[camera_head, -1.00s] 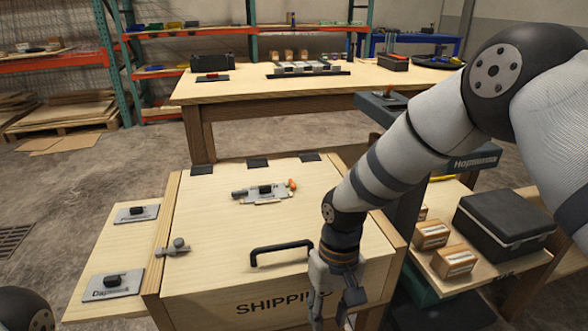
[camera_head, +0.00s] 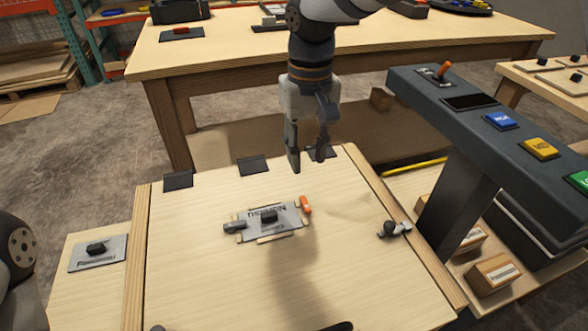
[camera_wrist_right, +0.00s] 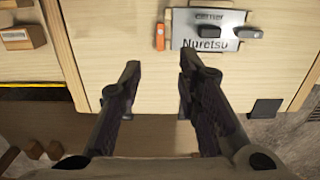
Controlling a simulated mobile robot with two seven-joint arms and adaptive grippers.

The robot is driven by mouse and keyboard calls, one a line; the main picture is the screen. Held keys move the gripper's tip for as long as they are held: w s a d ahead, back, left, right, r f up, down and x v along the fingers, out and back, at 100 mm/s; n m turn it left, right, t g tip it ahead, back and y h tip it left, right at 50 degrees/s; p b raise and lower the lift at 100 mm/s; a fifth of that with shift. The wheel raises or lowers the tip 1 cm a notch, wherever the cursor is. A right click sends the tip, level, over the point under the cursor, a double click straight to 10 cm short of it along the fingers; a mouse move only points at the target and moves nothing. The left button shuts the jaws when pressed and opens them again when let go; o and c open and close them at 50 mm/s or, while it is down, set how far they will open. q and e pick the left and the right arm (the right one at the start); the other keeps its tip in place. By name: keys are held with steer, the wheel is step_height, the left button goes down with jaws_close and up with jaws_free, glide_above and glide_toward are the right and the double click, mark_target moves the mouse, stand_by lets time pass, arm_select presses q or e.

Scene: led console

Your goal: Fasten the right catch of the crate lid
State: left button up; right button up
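The crate lid (camera_head: 200,285) is down and lies flat. The right catch (camera_head: 394,229), a small grey lever with a dark knob, sits at the lid's right edge. Its lever points right toward the crate's side rim (camera_head: 432,275); I cannot tell whether it is engaged. My right gripper (camera_head: 306,158) hangs above the lid's back edge, left of and behind the catch, touching nothing. In the right wrist view its fingers (camera_wrist_right: 158,75) are apart and empty, and the lid (camera_wrist_right: 115,40) shows beyond them. My left gripper is out of view.
A metal plate (camera_head: 288,219) with a black knob and an orange lever (camera_head: 305,205) is mid-lid. Dark hinges (camera_head: 254,166) line the back edge. A console (camera_head: 470,115) with coloured buttons stands right of the crate. A wooden table (camera_head: 230,60) is behind.

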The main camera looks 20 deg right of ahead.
mark_target(307, 206)
steer(key=f, duration=0.3)
steer(key=s+f, duration=0.1)
steer(key=f, duration=0.6)
steer(key=shift+s+f+b, duration=0.15)
steer(key=shift+s+b, duration=0.15)
steer(key=shift+b, duration=0.05)
steer(key=shift+w+f, duration=0.1)
steer(key=shift+f, duration=0.5)
steer(key=shift+c, duration=0.2)
jaws_close()
